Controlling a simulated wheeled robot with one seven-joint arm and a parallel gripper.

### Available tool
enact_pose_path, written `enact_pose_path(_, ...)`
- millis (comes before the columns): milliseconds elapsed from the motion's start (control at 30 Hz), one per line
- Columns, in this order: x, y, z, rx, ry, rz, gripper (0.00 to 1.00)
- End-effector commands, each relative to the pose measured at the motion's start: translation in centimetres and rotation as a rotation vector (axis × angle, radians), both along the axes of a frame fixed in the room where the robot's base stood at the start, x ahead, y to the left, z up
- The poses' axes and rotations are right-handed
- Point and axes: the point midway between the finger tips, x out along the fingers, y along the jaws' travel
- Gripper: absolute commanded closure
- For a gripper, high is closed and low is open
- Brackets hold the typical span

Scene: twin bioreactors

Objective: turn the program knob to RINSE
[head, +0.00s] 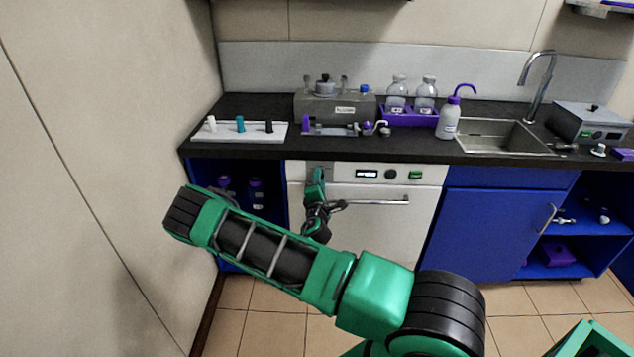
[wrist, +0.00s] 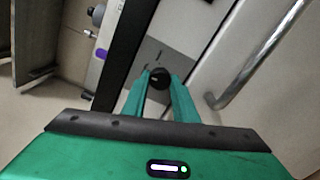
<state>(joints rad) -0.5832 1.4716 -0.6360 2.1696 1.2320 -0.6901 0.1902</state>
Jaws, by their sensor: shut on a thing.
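The white washer (head: 375,190) stands under the counter, with a control strip along its top. My gripper (head: 317,176) is at the left end of that strip, in front of the panel. In the wrist view my gripper's two green fingers (wrist: 160,90) are shut on a round black knob (wrist: 160,76), one finger on each side. Dark marks show on the pale plate around the knob, too small to read. In the head view my gripper hides this knob. The knob's pointer direction cannot be made out.
A display (head: 367,173), another black knob (head: 391,174) and a green button (head: 416,175) sit farther right on the strip. The washer's bar handle (head: 385,202) runs just below, close to my gripper. The dark counter (head: 400,149) overhangs above.

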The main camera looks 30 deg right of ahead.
Motion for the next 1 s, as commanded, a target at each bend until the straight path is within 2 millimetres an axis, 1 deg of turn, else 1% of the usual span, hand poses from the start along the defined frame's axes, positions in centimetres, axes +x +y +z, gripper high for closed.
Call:
enact_pose_path(33,0.3,0.5,-0.2,0.004,0.001,0.012,0.96)
enact_pose_path(233,0.3,0.5,-0.2,0.003,0.001,0.012,0.96)
enact_pose_path(267,0.3,0.5,-0.2,0.003,0.001,0.012,0.67)
enact_pose_path(300,0.3,0.5,-0.2,0.003,0.001,0.011,0.57)
enact_pose_path(333,0.2,0.4,-0.2,0.002,0.001,0.01,0.55)
enact_pose_path(600,0.1,0.2,-0.1,0.001,0.001,0.004,0.55)
enact_pose_path(700,-0.3,0.4,-0.1,0.0,0.003,0.003,0.55)
enact_pose_path(867,-2.1,1.7,-0.1,-0.003,0.005,0.005,0.55)
enact_pose_path(1000,-4.3,3.3,-0.2,-0.003,0.008,0.007,0.55)
